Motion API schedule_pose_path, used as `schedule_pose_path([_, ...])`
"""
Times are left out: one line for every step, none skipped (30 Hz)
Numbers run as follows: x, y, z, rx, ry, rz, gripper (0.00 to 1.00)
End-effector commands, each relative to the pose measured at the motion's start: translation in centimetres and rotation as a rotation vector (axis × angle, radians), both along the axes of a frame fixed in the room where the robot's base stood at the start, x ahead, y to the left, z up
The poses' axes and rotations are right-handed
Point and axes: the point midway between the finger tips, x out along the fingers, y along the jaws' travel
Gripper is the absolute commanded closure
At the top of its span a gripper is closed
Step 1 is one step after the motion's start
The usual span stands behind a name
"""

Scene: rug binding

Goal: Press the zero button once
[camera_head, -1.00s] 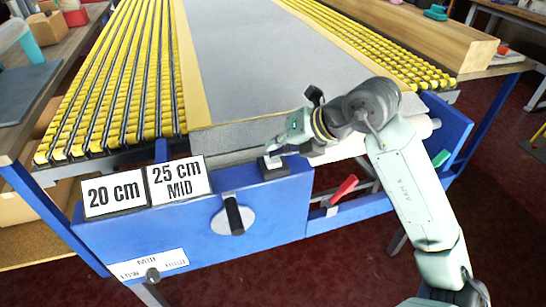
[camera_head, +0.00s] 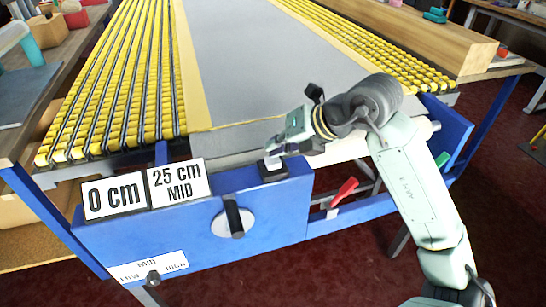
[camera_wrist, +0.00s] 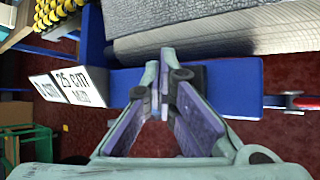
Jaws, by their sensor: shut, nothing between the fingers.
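The zero button (camera_head: 271,164) has a pale top on a dark base and sits on top of the blue housing (camera_head: 275,215), near its right end. My gripper (camera_head: 273,149) is shut and empty, with its tips just above the button in the head view. Whether they touch it is hard to tell. In the wrist view my gripper (camera_wrist: 163,75) has its fingertips together over the blue housing, and I cannot make out the button there. The left display (camera_head: 114,196) reads "0 cm". The right display (camera_head: 179,184) reads "25 cm MID".
A black lever (camera_head: 234,217) is on the housing's front. Below left is a LOW/MID/HIGH selector knob (camera_head: 152,277). A red handle (camera_head: 345,190) sits to the right. Grey rug material (camera_head: 250,70) lies behind, between rows of yellow rollers (camera_head: 120,90).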

Motion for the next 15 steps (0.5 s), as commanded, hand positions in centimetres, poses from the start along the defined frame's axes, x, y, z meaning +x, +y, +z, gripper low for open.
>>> schedule_pose_path([0.02, 0.01, 0.45, 0.000, -0.001, 0.001, 1.00])
schedule_pose_path([0.00, 0.01, 0.57, 0.000, -0.001, 0.001, 1.00])
schedule_pose_path([0.00, 0.02, 0.68, 0.001, 0.000, 0.001, 1.00])
schedule_pose_path([-0.01, 0.03, 0.72, 0.001, 0.000, 0.001, 1.00])
schedule_pose_path([0.00, 0.03, 0.74, 0.001, 0.000, 0.001, 1.00])
schedule_pose_path([0.00, 0.02, 0.73, 0.001, 0.000, 0.001, 1.00])
schedule_pose_path([0.01, 0.02, 0.72, 0.002, 0.000, 0.001, 1.00])
schedule_pose_path([0.00, 0.03, 0.71, 0.002, 0.000, 0.001, 1.00])
schedule_pose_path([0.00, 0.03, 0.71, 0.002, 0.001, 0.000, 1.00])
schedule_pose_path([0.01, 0.02, 0.72, 0.001, 0.001, 0.000, 1.00])
schedule_pose_path([0.01, 0.01, 0.72, 0.002, 0.000, -0.001, 1.00])
schedule_pose_path([0.01, 0.02, 0.73, 0.002, 0.000, -0.001, 1.00])
schedule_pose_path([0.01, 0.01, 0.76, 0.002, 0.000, -0.001, 1.00])
schedule_pose_path([0.01, 0.01, 0.83, 0.002, 0.000, -0.001, 1.00])
schedule_pose_path([0.02, 0.01, 0.98, 0.001, -0.001, 0.000, 1.00])
